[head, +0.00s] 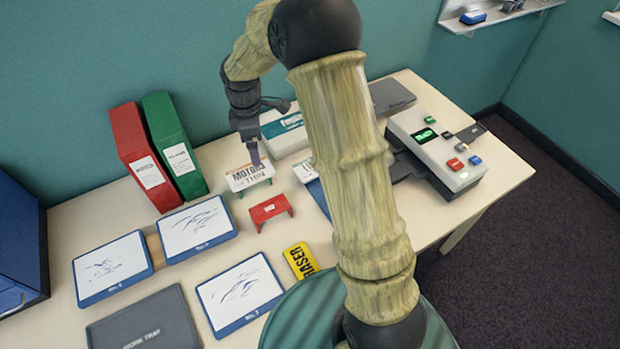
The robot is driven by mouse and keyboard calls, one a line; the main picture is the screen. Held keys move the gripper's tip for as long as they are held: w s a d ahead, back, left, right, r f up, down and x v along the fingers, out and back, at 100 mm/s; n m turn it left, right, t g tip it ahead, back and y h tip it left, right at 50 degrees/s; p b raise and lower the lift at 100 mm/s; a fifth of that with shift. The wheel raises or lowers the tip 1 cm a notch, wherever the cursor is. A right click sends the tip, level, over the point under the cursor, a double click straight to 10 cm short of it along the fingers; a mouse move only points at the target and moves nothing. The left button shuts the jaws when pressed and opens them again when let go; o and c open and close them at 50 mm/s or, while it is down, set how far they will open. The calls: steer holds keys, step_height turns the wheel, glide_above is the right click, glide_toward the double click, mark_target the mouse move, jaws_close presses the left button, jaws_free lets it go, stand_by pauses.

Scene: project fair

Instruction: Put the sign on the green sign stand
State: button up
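The sign (249,178), a white plate with dark lettering and an orange strip, lies over the green sign stand. Only small green ends of the stand (238,193) show at the sign's sides; the rest is hidden under it. Whether the sign rests fully on the stand or is just above it, I cannot tell. My gripper (255,158) points down at the sign's far edge, with its fingertips at or touching it. The fingers are seen edge-on, so their opening is not clear. A red sign stand (270,210) stands empty, just nearer and to the right.
Red (137,160) and green (175,150) binders stand at the back left. Several framed whiteboards (197,227), a grey tray (145,322) and a yellow eraser box (300,261) lie in front. A control box (435,150) stands at right. My arm hides the table's middle.

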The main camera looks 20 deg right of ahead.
steer(key=s+d+r+m+t, duration=0.1)
steer(key=s+d+m, duration=0.3)
steer(key=s+m, duration=0.4)
steer(key=s+d+r+m+t, duration=0.1)
steer(key=s+d+r+m, duration=0.2)
steer(key=s, duration=1)
steer(key=d+m, duration=0.2)
steer(key=m, duration=0.3)
steer(key=shift+s+d, duration=0.15)
steer(key=shift+d, duration=0.05)
